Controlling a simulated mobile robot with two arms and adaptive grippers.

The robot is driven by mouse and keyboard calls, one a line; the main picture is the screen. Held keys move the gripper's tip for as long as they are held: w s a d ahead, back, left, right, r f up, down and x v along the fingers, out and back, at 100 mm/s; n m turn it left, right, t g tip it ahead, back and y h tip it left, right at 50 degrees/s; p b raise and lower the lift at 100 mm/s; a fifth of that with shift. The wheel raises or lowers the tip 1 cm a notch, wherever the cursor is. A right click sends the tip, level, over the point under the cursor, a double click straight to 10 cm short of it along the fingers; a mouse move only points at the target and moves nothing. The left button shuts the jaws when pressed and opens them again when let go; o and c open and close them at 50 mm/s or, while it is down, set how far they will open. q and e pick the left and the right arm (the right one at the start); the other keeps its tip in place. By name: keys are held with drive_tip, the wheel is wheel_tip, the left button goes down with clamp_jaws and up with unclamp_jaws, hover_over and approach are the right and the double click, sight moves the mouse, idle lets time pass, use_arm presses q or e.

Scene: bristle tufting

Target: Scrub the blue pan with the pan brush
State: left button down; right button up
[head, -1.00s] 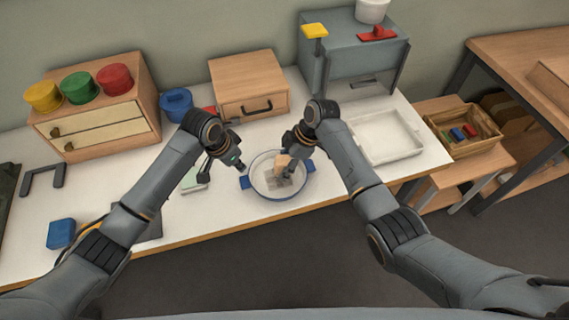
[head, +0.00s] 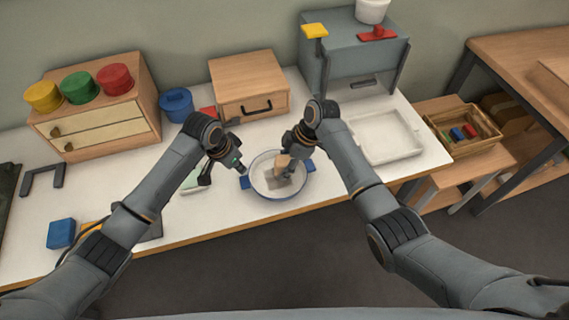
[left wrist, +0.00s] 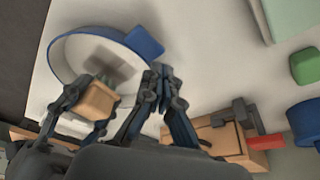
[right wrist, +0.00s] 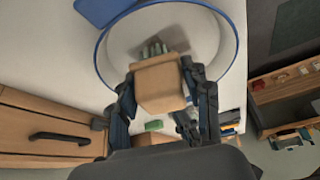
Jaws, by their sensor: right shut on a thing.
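The blue pan (head: 262,191) is a round white-inside pan with a blue rim and two blue side handles, near the table's front edge. A grey patch shows on its floor. My right gripper (right wrist: 160,85) is shut on the pan brush (right wrist: 160,86), a wooden block with greyish bristles, which is over the pan's inside; whether the bristles touch the floor is hard to tell. The brush also shows in the left wrist view (left wrist: 98,101). My left gripper (left wrist: 159,72) has its fingertips close together and looks empty, just beside the pan's left handle (left wrist: 145,42).
A wooden box with a drawer (head: 250,85) stands behind the pan. A blue pot (head: 176,104) is at its left. A white tray (head: 420,142) lies to the right of my right arm. A blue block (head: 61,233) lies at the front left.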

use_arm(q)
drive_tip(key=shift+f, duration=0.55)
use_arm(e)
drive_tip(key=shift+f, duration=1)
idle(0.4)
drive_tip(key=shift+a, duration=0.1)
